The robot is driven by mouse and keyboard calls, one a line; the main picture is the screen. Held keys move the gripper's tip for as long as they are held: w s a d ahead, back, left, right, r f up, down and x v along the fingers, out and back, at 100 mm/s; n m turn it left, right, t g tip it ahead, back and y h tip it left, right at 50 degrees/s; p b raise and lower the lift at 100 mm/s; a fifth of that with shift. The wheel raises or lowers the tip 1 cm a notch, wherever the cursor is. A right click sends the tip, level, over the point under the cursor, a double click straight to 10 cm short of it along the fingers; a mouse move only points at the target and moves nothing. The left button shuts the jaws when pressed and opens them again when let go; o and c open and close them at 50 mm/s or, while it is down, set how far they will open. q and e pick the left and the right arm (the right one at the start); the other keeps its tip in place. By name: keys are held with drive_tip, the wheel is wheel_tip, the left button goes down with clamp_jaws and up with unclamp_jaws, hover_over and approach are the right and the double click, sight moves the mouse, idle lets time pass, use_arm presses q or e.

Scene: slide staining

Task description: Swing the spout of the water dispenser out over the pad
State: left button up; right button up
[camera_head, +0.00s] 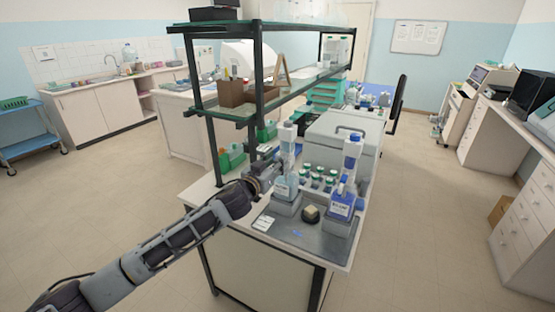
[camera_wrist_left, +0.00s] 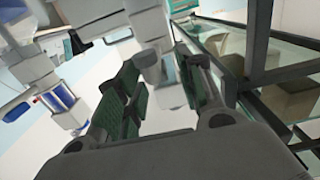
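Two bottle-top dispensers stand on the bench. The left one (camera_head: 286,183) holds pale, clear liquid and has a white head; the right one (camera_head: 342,203) holds blue liquid. I take the pale one as the water dispenser; its label is too small to read. My left gripper (camera_head: 270,168) is just left of its neck. In the left wrist view, my left gripper (camera_wrist_left: 158,72) is open, its green-padded fingers on either side of a pale grey dispenser part (camera_wrist_left: 152,68). I cannot tell whether they touch. A small cream pad (camera_head: 311,211) sits in a dark holder between the dispensers. My right gripper is not in view.
A dark shelf post (camera_head: 262,75) and glass shelves (camera_head: 300,84) rise close beside my left gripper. Several green-capped bottles (camera_head: 318,180) stand behind the dispensers. A white card (camera_head: 263,222) lies on the grey tray (camera_head: 290,233). The tray's front is mostly clear.

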use_arm(q)
drive_tip(key=shift+x, duration=0.75)
clamp_jaws()
